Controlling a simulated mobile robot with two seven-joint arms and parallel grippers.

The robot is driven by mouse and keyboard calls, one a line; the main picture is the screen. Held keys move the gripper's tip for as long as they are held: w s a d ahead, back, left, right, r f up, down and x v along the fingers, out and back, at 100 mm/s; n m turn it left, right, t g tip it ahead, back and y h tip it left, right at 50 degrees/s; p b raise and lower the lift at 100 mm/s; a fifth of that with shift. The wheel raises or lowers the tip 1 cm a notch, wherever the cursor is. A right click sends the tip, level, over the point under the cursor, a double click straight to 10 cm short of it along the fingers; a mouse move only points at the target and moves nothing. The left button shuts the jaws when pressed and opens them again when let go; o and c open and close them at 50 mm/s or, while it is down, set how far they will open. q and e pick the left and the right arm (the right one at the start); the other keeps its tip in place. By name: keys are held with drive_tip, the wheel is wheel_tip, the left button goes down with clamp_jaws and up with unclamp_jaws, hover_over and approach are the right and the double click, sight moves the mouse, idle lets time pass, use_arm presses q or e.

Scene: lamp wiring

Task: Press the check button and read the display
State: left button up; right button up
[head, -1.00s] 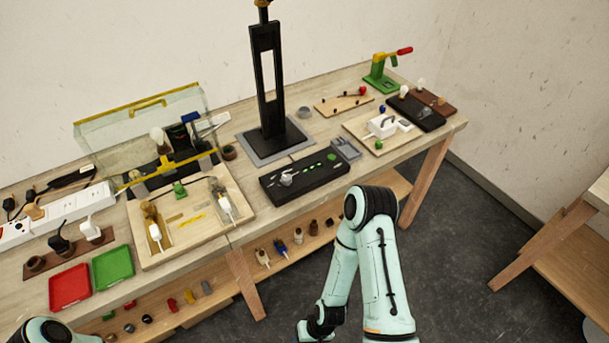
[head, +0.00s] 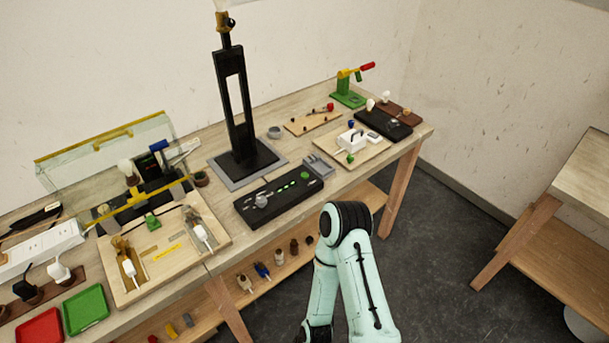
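No part is readably marked as the check button or the display. A long black box (head: 279,196) with green lit marks and a grey plug on top lies at the front of the bench, before the tall black lamp stand (head: 238,115). A green knob (head: 152,221) sits on the wooden tray to the left. A black unit with a small green spot (head: 158,146) stands behind that tray. A white box (head: 350,138) sits on a board at right, with a green knob in front. My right arm's links show at the bottom centre; both grippers are out of view.
Red (head: 40,327) and green (head: 86,309) trays lie at the left front. A white power strip (head: 42,246) is at the left edge. A green clamp with a red handle (head: 349,90) stands at the far right. Open floor lies right of the bench.

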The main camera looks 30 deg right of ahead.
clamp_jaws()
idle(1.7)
